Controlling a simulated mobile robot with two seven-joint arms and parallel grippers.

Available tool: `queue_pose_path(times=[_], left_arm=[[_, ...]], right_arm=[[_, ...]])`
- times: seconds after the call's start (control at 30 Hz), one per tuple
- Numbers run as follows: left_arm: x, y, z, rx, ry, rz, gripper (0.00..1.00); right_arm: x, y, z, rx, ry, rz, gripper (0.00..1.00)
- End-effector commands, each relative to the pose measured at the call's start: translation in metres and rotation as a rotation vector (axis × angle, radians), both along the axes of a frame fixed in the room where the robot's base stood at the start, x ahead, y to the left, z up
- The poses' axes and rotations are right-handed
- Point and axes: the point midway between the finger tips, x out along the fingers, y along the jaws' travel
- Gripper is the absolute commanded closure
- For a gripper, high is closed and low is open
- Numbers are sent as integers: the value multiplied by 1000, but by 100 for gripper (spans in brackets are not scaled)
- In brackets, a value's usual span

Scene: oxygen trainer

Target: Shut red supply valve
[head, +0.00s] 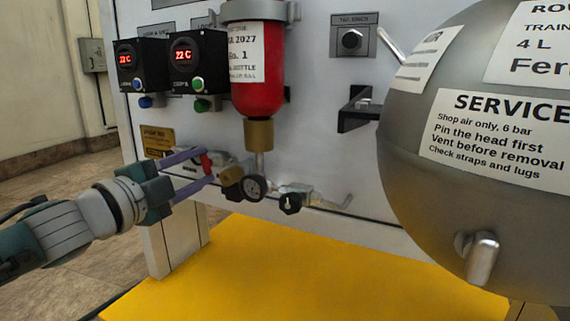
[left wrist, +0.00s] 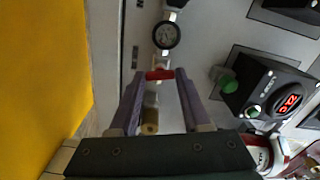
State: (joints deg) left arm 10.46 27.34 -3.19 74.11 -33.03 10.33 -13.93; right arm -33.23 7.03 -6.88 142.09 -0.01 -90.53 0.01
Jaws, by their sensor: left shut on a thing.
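The red supply valve handle (head: 206,163) is on the pipework low on the white panel, below the red bottle. My left gripper (head: 209,166) reaches in from the left with its purple fingers around the handle and is shut on it. In the left wrist view the red handle (left wrist: 160,74) lies crosswise between the two fingertips (left wrist: 161,73). A brass fitting (left wrist: 150,122) shows between the fingers. Part of the valve body is hidden by the fingers. My right gripper is not in view.
A pressure gauge (head: 254,188) and a black knob (head: 290,203) sit right of the valve. The red bottle (head: 258,75) hangs above. A large grey tank (head: 410,130) fills the right side. Two temperature displays (head: 183,54) are above left. The yellow floor area (head: 250,275) below is clear.

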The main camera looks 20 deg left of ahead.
Motion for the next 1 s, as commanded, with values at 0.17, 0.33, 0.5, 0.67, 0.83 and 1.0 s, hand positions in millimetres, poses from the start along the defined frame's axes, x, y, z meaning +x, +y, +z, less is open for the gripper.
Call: queue_pose_path(times=[0.17, 0.33, 0.5, 0.67, 0.83, 1.0], left_arm=[[0, 0, -1, 127, -9, 0, 100], [0, 0, -1, 213, -16, 0, 100], [0, 0, -1, 265, -20, 0, 100], [0, 0, 0, 288, -23, 0, 100], [0, 0, 0, 294, -23, 0, 100], [0, 0, 0, 295, -22, 0, 100]], right_arm=[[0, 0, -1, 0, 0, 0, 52], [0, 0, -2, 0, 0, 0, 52], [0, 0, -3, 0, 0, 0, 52], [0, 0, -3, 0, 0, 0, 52], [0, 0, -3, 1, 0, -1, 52], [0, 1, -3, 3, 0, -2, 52]])
